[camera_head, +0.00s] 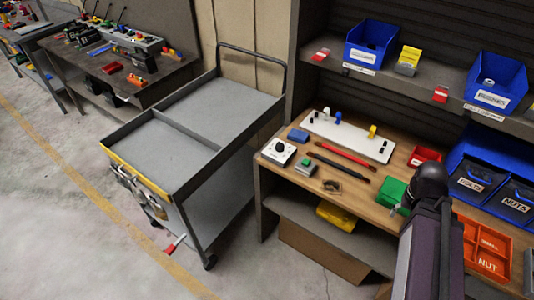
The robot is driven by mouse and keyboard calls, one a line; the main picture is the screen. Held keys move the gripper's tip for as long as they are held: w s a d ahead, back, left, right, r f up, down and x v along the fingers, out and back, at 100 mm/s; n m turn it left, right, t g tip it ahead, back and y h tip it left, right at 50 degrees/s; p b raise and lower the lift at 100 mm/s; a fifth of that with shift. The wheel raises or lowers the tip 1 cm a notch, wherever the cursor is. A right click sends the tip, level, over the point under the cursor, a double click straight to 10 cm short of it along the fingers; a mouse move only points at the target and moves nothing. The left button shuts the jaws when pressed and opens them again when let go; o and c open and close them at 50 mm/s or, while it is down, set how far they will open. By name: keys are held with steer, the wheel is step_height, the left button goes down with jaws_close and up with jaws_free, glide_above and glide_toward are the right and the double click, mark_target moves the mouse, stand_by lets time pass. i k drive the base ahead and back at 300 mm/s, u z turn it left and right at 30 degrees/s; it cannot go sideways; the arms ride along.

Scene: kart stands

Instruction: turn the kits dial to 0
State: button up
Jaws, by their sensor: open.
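A small white box with a round black knob (280,148) sits at the left front corner of the wooden workbench (330,180); it looks like the dial. Its lettering and the knob's setting are too small to read. My arm rises at the lower right over the bench's front edge, ending in a black joint well to the right of the dial box. My gripper's fingers cannot be seen. Nothing of mine touches the dial.
A grey box with a green button (306,167) sits close to the dial's right. Behind are a blue block (298,135) and a white board (347,137) with pegs. Red and black bars lie mid-bench.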

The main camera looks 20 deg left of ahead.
mark_target(279, 147)
steer(key=u, duration=1.1)
